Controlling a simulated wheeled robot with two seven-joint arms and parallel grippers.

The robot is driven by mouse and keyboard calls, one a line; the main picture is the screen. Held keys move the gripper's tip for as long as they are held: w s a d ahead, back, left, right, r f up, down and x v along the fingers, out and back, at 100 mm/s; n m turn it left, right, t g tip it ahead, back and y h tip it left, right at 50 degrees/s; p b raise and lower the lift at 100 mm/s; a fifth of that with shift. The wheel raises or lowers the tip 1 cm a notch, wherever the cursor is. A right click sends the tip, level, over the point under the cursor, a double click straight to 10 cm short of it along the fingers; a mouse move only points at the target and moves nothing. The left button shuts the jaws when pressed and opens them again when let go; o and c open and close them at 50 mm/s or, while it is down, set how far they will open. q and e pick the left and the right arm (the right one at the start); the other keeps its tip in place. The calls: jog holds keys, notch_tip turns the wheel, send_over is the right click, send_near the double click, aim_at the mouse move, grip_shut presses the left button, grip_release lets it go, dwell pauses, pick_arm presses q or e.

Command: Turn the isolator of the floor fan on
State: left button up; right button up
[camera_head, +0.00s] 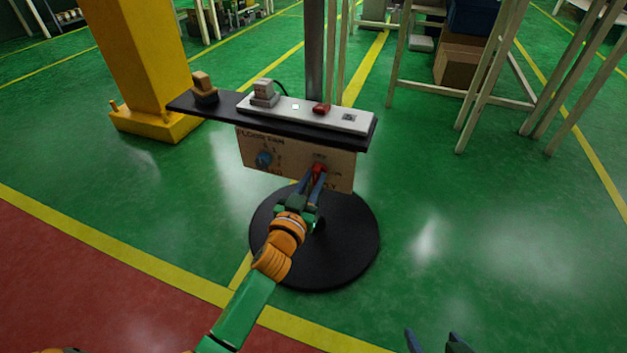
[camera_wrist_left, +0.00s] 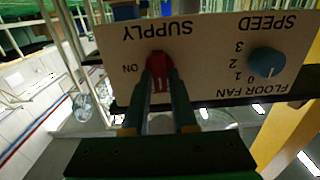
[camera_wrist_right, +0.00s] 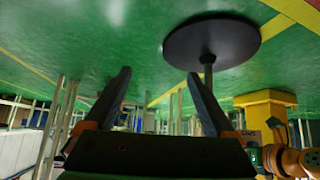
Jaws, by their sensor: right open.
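The red isolator knob (camera_head: 319,168) sits on the right part of the floor fan's tan panel (camera_head: 285,168), under the word SUPPLY. My left gripper (camera_head: 316,180) reaches it from the front. In the left wrist view, where the panel appears upside down, my left fingers (camera_wrist_left: 163,75) lie on both sides of the red knob (camera_wrist_left: 158,62) and are shut on it. The ON mark is beside it; the fingers hide part of the knob, so I cannot tell its exact angle. My right gripper (camera_wrist_right: 158,80) is open and empty, low at the right, away from the panel.
A blue speed knob (camera_head: 264,159) is on the panel's left part. Above is a dark shelf (camera_head: 220,108) with a white power strip (camera_head: 290,111), plugs and a red switch. The stand has a round black base (camera_head: 345,250). A yellow column (camera_head: 145,60) stands behind left.

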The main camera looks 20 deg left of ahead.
pick_arm(q)
grip_shut()
